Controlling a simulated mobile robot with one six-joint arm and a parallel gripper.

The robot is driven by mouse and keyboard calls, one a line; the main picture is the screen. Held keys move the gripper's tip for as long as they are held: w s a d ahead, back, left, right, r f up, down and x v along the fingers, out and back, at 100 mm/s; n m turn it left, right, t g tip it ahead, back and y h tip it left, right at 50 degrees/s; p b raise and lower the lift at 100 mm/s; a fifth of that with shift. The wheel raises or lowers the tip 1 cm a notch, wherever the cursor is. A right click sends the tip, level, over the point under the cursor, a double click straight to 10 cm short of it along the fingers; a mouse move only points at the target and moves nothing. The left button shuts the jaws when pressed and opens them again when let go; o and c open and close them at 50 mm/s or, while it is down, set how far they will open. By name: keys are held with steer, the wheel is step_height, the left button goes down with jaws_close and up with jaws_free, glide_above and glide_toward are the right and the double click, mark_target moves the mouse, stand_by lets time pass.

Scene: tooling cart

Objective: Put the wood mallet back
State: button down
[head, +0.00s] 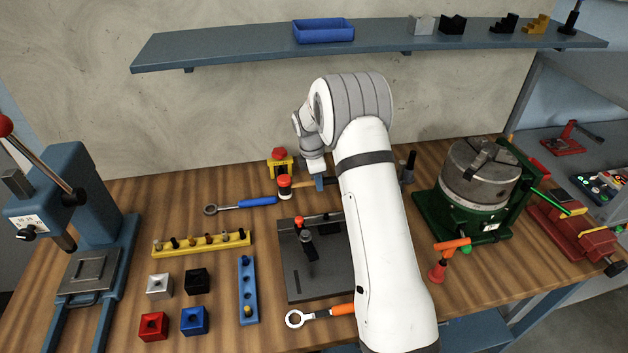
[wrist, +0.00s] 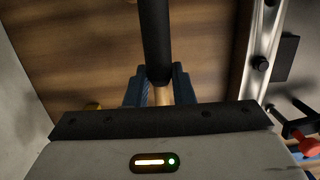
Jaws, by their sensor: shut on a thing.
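The wood mallet (head: 285,187) has a red and white head in the head view, with its wooden handle running right toward my gripper (head: 319,183). My gripper is shut on the handle near the back of the bench, and my arm covers what lies behind it. In the wrist view the blue fingers of my gripper (wrist: 160,88) close around a pale wooden section of the mallet (wrist: 161,96), and a black cylindrical part extends beyond them. I cannot tell whether the mallet touches the bench.
A yellow stand with a red top (head: 281,168) is close behind the mallet head. A blue-handled ring wrench (head: 240,204) lies to the left. The dark plate (head: 303,280) with upright pieces is in front. A green-based rotary chuck (head: 480,185) stands right. A shelf (head: 240,48) is above.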

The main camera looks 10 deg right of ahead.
steer(key=shift+f+b, duration=0.7)
steer(key=shift+f, duration=0.4)
steer(key=c, duration=1.2)
jaws_free()
steer(key=shift+o, duration=0.2)
steer(key=shift+r, duration=0.1)
